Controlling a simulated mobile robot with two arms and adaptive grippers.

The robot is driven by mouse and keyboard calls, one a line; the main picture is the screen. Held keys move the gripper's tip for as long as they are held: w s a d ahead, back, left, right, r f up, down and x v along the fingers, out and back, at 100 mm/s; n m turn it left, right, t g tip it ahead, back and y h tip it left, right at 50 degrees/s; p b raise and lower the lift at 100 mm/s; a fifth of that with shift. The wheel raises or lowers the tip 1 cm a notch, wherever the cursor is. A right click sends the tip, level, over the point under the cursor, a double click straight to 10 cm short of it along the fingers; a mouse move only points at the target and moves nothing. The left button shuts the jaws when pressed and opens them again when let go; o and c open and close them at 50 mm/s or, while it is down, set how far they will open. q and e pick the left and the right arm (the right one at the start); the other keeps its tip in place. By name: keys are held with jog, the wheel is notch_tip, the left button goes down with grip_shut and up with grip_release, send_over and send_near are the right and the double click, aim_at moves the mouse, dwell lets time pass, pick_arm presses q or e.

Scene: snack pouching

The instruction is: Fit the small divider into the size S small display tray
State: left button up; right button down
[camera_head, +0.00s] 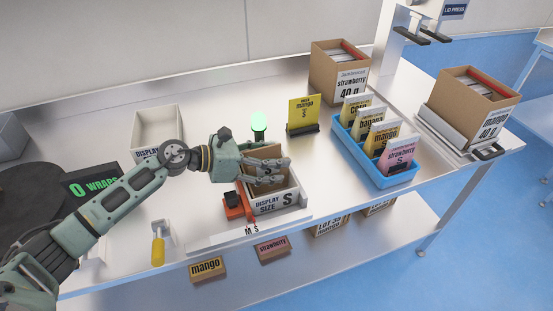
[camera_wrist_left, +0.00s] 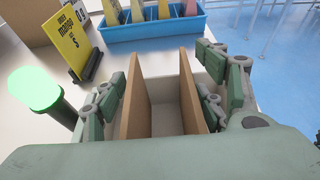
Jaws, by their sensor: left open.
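The size S display tray (camera_head: 275,204) is a pale box with a "DISPLAY SIZE S" label, standing near the front edge of the bench. The small divider (camera_head: 262,154) is brown card marked S and stands upright inside the tray. In the left wrist view its two parallel brown panels (camera_wrist_left: 191,95) show with a gap between them. My left gripper (camera_head: 278,171) is open over the tray, with one finger on each outer side of the divider panels. The fingers hide part of the divider, and its bottom edge is hidden. My right gripper is not in view.
An orange device (camera_head: 236,205) sits just left of the tray. A green lamp (camera_head: 258,122) and a yellow mango card (camera_head: 303,114) stand behind. A blue bin (camera_head: 385,180) of pouches is to the right. Another display tray (camera_head: 157,127) stands at back left.

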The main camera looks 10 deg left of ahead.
pick_arm(q)
jog(key=b+v, duration=0.3)
jog(key=v, duration=0.6)
jog(key=shift+s+a, duration=0.25)
jog(key=shift+a, duration=0.05)
jog(key=shift+s+a+r, duration=0.2)
jog(key=shift+a, duration=0.05)
